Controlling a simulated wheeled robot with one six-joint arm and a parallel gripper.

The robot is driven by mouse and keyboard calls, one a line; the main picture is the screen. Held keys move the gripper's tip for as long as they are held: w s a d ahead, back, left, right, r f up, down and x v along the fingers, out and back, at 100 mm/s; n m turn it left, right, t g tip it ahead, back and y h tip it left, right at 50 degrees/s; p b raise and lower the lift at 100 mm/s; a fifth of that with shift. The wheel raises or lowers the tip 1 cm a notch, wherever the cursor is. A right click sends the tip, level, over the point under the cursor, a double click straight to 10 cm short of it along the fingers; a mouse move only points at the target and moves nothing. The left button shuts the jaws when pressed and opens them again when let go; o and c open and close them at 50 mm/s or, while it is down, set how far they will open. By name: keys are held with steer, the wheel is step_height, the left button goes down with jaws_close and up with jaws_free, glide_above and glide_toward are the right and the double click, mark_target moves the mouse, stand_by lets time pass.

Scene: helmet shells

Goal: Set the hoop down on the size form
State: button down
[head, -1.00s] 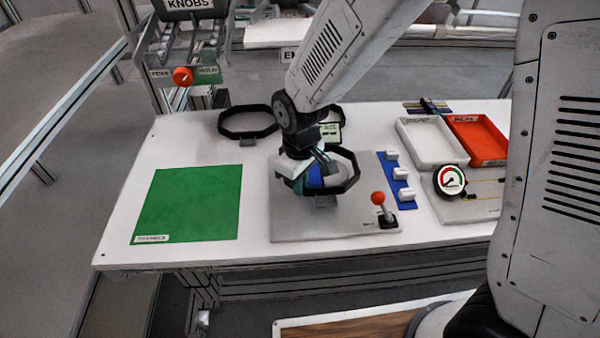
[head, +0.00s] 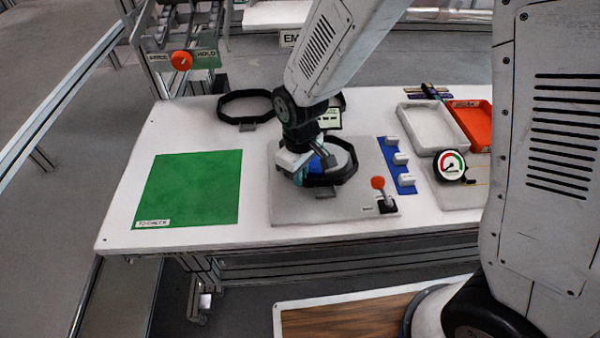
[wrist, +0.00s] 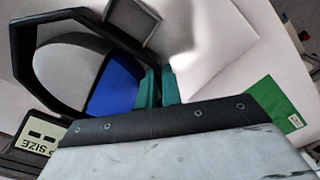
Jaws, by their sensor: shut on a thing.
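The black octagonal hoop (head: 347,175) surrounds the white and blue size form (head: 338,156) on the grey board. The form's rounded top shows inside the ring. My gripper (head: 303,174) is at the hoop's left side, pointing down and shut on it. In the wrist view the teal fingers (wrist: 158,88) are close together at the hoop's edge. The hoop (wrist: 22,62) frames the form's grey and blue dome (wrist: 115,90) there. I cannot tell whether the hoop's underside touches the form or board. My wrist hides part of both.
A second black hoop (head: 246,121) lies at the back left. A green mat (head: 190,188) covers the left. Right of the form are a red-knobbed lever (head: 378,184), a blue switch strip (head: 395,166), a gauge (head: 449,165) and white (head: 432,146) and red trays (head: 482,119).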

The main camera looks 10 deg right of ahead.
steer(key=shift+f, duration=0.3)
steer(key=c, duration=1.5)
jaws_free()
